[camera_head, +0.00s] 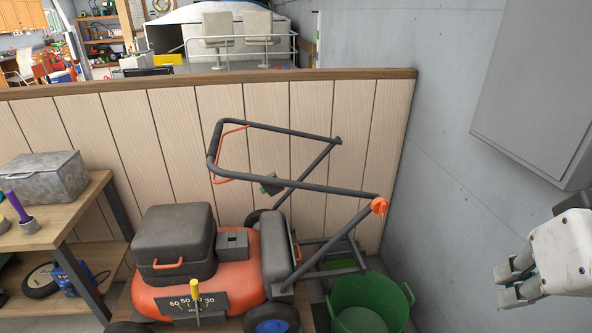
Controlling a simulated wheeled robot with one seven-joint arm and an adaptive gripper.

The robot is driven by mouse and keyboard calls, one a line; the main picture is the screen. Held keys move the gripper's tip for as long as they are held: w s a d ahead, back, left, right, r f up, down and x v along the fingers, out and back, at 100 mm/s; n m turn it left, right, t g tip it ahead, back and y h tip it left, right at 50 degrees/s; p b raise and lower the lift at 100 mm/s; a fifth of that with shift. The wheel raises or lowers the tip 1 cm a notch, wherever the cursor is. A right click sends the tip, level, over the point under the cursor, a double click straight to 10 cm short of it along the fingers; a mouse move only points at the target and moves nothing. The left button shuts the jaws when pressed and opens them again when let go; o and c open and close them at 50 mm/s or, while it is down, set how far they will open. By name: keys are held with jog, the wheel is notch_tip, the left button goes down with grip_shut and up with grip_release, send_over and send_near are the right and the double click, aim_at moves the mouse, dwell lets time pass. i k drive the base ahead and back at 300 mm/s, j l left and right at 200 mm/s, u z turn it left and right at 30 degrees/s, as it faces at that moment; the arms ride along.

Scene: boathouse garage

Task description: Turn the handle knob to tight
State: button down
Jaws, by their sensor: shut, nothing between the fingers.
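The lawn mower has an orange body (205,285) and stands in the middle of the view, with a dark tubular handle (290,182) rising up and to the left. An orange knob (379,206) sits at the handle's lower right joint. Its tight or loose setting cannot be read from here. My gripper (512,284) is at the right edge, shut and empty. It is apart from the knob, to the right of it and lower in the picture.
A wooden panel wall (180,110) runs behind the mower, and a grey concrete wall (440,130) with a grey cabinet (535,90) stands at right. A green tub (370,301) is below the knob. A wooden workbench (70,220) with a metal box (42,178) is at left.

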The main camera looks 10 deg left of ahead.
aim_at(379, 205)
jog(key=k+l, duration=0.1)
jog(key=l, duration=0.3)
jog(key=k+l, duration=0.1)
jog(key=l, duration=0.75)
jog(key=k+u, duration=0.05)
